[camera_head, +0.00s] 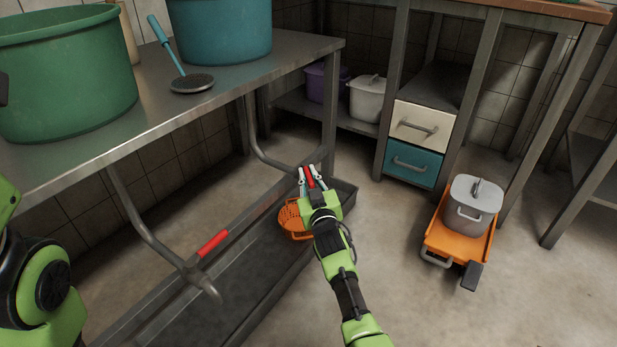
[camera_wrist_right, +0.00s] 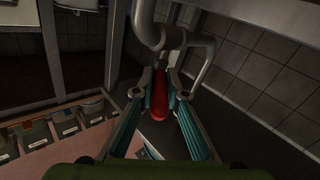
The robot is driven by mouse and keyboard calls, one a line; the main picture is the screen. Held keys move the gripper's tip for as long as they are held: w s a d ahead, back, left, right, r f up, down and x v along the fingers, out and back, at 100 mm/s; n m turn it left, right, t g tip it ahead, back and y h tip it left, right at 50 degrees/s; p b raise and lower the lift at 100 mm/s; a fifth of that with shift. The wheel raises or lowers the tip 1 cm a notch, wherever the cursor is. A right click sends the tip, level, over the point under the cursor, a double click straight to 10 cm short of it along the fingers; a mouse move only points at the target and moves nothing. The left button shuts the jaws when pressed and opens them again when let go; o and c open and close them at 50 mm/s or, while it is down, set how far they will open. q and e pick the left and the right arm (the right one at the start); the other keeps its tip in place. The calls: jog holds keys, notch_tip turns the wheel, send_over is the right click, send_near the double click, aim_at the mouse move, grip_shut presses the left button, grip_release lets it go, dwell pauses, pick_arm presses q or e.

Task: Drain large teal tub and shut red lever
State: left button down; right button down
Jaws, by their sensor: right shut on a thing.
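The large teal tub (camera_head: 222,32) stands on the metal table; its inside is hidden. A drain pipe (camera_head: 256,130) curves down below the table near it. My right gripper (camera_head: 311,174) is at that pipe's lower end, with its fingers shut around the red lever (camera_head: 309,178). In the right wrist view the red lever (camera_wrist_right: 159,98) lies between the two fingers of the gripper (camera_wrist_right: 160,78), just below the grey pipe valve (camera_wrist_right: 168,38). No liquid flow is visible. Only part of my left arm shows at the left edge; its gripper is out of view.
A green tub (camera_head: 65,75) stands on the same table above another pipe with a red lever (camera_head: 213,243). A skimmer (camera_head: 190,83) lies between the tubs. A floor trough (camera_head: 215,290) runs below, with an orange strainer (camera_head: 291,220). An orange cart (camera_head: 452,245) carries a grey pot (camera_head: 474,203).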

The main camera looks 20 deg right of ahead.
jog(key=c, duration=2)
grip_release()
jog(key=s, duration=0.8)
jog(key=s+a, duration=0.1)
jog(key=s, duration=0.3)
